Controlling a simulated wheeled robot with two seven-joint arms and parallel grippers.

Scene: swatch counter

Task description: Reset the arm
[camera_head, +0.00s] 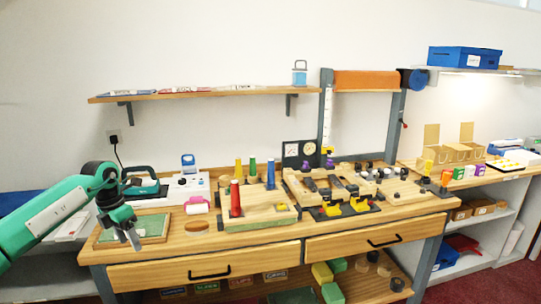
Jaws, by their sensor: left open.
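My left arm comes in from the left, green with a dark wrist. My left gripper (133,238) hangs open with its fingers pointing down, over the left end of the wooden counter (270,243). It is above or in front of a green board with a wooden frame (152,228); I cannot tell whether it touches the board. Nothing shows between its fingers. My right gripper is not in view.
A white roll with a pink band (197,205) lies right of the gripper. A wooden block with a red cone (236,200) stands mid-counter. Yellow clamps (345,207) are further right. A wall shelf (205,94) hangs above. Drawers (205,268) face the front.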

